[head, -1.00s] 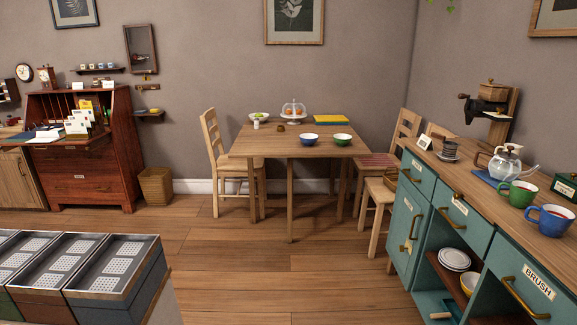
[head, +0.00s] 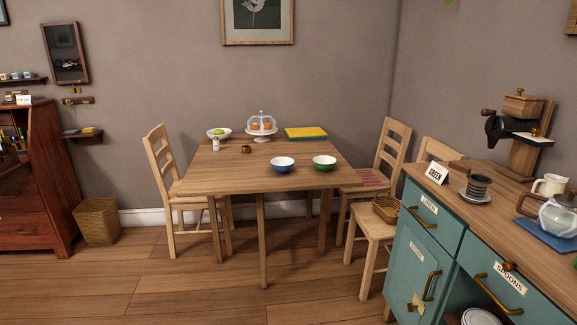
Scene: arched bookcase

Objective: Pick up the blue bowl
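The blue bowl (head: 283,165) stands upright near the front edge of the wooden table (head: 225,183), roughly in the middle of the head view. It is dark blue outside and pale inside, and it looks empty. A green bowl (head: 324,163) stands just to its right, a small gap apart. Neither of my grippers shows in the head view.
Chairs stand left (head: 166,190) and right (head: 392,150) of the table. A teal cabinet (head: 425,243) fills the right front. The floor before the table is clear.

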